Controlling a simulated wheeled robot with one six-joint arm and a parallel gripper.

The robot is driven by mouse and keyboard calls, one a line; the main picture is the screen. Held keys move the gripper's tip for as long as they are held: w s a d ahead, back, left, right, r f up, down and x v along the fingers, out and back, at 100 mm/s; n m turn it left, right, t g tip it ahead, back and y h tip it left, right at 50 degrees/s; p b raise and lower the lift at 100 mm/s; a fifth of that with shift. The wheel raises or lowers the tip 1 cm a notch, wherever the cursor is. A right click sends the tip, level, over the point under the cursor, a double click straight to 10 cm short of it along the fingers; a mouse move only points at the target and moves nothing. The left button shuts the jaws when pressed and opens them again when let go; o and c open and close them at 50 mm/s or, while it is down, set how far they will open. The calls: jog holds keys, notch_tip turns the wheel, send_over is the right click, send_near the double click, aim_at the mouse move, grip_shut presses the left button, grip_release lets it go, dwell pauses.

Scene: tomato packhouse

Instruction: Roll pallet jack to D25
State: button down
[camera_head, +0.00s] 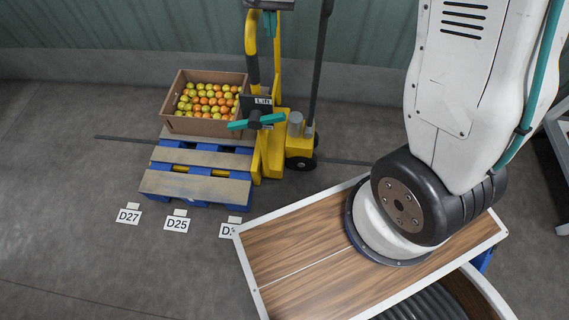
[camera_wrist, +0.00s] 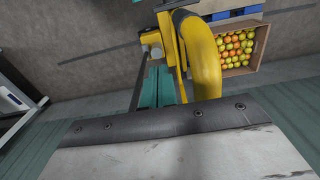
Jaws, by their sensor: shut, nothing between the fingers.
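The yellow pallet jack (camera_head: 273,150) stands before the back wall, its forks hidden at a blue pallet (camera_head: 165,190) with wooden boards. A box of tomatoes (camera_head: 185,124) sits on the pallet. The floor sign D25 (camera_head: 177,225) lies in front of the pallet. My gripper (camera_head: 270,26), with teal fingers, is high beside the jack's yellow handle tube (camera_head: 250,35). The wrist view shows its fingers (camera_wrist: 157,86) shut and empty, with the tube (camera_wrist: 206,75) close on their right. I cannot tell whether they touch it.
Sign D27 (camera_head: 128,216) lies left of D25. Another sign (camera_head: 229,230) on the right is partly hidden by my wood-topped base. A dark strip (camera_head: 345,161) runs along the floor behind the pallet. Open floor lies left and in front.

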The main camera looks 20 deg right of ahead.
jog(key=w+a, duration=0.5)
jog(key=a, duration=0.3)
jog(key=shift+a, duration=0.4)
dwell(1.1)
dwell(0.4)
notch_tip(320, 180, up, 10)
jog(key=s+d, duration=0.1)
jog(key=shift+d, duration=0.4)
dwell(0.6)
dwell(0.4)
